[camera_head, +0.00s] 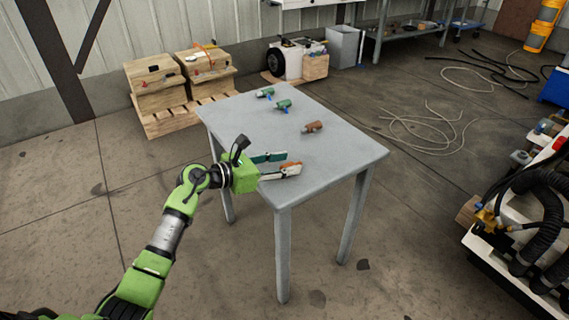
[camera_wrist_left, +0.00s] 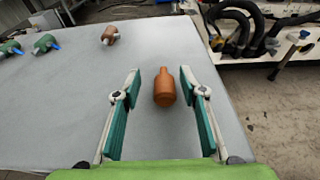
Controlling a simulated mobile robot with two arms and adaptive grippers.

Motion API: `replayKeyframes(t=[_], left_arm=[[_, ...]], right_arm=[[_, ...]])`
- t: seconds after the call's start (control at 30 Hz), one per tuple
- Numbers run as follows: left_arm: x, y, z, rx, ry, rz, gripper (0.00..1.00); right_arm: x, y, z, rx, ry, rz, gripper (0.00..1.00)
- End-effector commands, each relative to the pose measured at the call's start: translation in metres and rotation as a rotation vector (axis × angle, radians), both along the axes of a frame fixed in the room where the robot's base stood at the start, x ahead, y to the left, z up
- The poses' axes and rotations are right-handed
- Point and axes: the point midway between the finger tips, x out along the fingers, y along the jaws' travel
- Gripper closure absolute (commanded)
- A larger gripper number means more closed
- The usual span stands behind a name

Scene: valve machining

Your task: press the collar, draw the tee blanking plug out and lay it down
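An orange-brown plug-like piece (camera_wrist_left: 165,88) with a narrower neck lies on the grey table (camera_wrist_left: 65,110). In the head view it (camera_head: 291,168) is partly hidden between the fingers. My left gripper (camera_wrist_left: 160,85) is open, its teal-padded fingers on either side of the piece, with a visible gap on both sides. In the head view the left gripper (camera_head: 288,164) is low over the table's near left edge. A brown tee-like fitting (camera_head: 313,127) lies farther back and also shows in the wrist view (camera_wrist_left: 109,35). Its collar is too small to make out. My right gripper is not in view.
Two green fittings with blue parts, one in the middle (camera_head: 283,104) and one at the back (camera_head: 264,93), lie on the table. A machine with black hoses (camera_head: 535,205) stands at the right. Wooden crates (camera_head: 150,75) stand behind left.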

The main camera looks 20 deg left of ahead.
Motion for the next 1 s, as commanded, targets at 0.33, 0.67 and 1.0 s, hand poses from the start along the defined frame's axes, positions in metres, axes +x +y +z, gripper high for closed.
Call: replayKeyframes(t=[0.33,0.67,1.0], left_arm=[[-0.039,0.032,0.011,0.005,0.002,0.002,0.61],[-0.083,0.066,0.027,0.002,0.002,0.002,0.61],[-0.091,0.071,0.031,0.0,0.0,0.0,0.61]], right_arm=[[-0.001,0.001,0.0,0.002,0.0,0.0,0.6],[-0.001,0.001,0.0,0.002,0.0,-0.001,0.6],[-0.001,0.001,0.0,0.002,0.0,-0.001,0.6]])
